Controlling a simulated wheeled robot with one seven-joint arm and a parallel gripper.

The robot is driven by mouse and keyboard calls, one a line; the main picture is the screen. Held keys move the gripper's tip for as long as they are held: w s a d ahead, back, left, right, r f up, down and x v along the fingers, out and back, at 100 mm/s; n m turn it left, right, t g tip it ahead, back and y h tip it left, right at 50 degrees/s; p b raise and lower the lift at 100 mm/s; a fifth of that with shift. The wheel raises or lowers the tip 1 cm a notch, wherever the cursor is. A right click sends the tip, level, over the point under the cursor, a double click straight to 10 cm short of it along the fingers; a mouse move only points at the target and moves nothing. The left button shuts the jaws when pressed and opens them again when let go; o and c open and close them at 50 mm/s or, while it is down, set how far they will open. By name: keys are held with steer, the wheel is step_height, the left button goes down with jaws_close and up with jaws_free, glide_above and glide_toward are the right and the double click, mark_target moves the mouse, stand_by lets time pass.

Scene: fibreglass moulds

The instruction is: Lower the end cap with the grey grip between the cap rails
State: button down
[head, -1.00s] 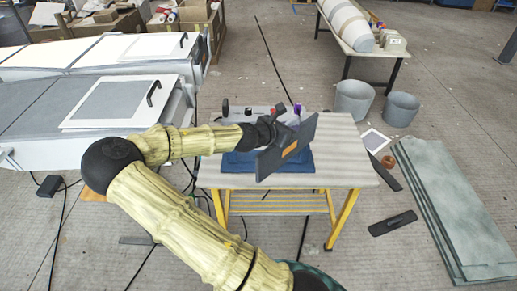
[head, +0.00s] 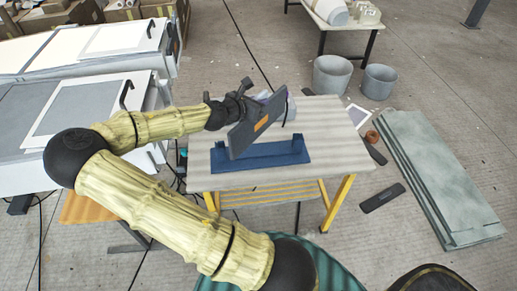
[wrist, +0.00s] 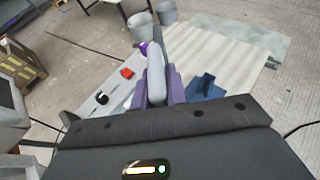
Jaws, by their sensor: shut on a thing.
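My gripper (wrist: 156,92) has purple fingers in the wrist view, shut on the upright, rounded grey grip (wrist: 155,72) of the end cap. The cap is mostly hidden; a thin dark edge, apparently the cap's, shows beyond the grip. In the head view my gripper (head: 284,110) is mostly covered by its own dark wide body, above the table's back part. The blue fixture (head: 262,159) with raised ends, apparently the cap rails, lies on the table below and in front of the gripper. It also shows in the wrist view (wrist: 206,90), right of the fingers. The cap is clear of it.
The striped table (head: 335,150) is bare on its right. In the wrist view a pale board (wrist: 88,112) with a red block (wrist: 127,73) lies left of the fingers. Two grey buckets (head: 332,74) and greenish slabs (head: 435,180) stand on the floor beyond.

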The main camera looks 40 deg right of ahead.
mark_target(259, 124)
step_height(259, 124, down, 6)
steer(key=shift+f+b, duration=0.1)
steer(key=shift+b, duration=0.2)
steer(key=shift+f, duration=1.95)
steer(key=c, duration=1.4)
jaws_free()
